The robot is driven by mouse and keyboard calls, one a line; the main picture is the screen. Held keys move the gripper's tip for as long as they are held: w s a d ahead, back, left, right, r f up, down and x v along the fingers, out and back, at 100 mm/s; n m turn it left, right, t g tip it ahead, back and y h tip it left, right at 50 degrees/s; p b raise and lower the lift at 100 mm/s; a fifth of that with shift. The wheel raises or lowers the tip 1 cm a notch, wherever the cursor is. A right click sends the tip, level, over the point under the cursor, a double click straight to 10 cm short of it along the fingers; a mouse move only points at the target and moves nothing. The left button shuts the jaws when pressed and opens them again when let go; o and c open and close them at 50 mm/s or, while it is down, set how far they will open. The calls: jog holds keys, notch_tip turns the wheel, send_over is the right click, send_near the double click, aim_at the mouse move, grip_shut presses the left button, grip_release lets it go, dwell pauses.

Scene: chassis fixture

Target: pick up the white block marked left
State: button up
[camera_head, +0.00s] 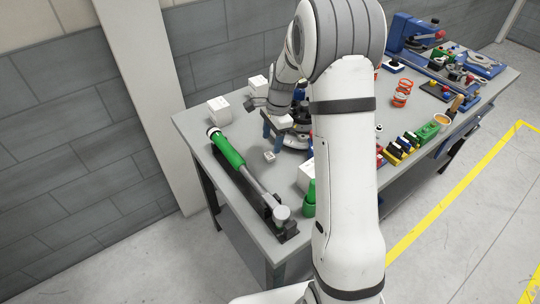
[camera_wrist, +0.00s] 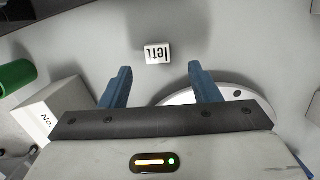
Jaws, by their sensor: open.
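The small white block marked left (camera_wrist: 158,53) lies on the grey table, its printed word upside down in the wrist view. In the head view a small white block (camera_head: 269,156) sits on the table just below my gripper. My gripper (camera_wrist: 160,72) is open, with its two blue fingers apart and nothing between them. The block lies just beyond the fingertips in the wrist view, roughly centred between them. In the head view my gripper (camera_head: 272,133) points down above the table, partly hidden by my arm.
A white round plate (camera_wrist: 240,94) lies beneath the right finger. A white box with lettering (camera_wrist: 45,118) and a green cylinder (camera_wrist: 14,76) are at left. A green-handled tool (camera_head: 228,150) lies along the table's near side. White boxes (camera_head: 219,110) stand nearby. Bare tabletop surrounds the block.

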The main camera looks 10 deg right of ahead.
aim_at(269, 155)
jog(key=f, duration=0.1)
jog(key=f+p, duration=0.1)
jog(key=f, duration=0.3)
jog(key=shift+s+a+f, duration=0.15)
jog(key=shift+s+a, duration=0.05)
jog(key=shift+a, duration=0.15)
jog(key=shift+c, duration=0.2)
jog(key=c, duration=1)
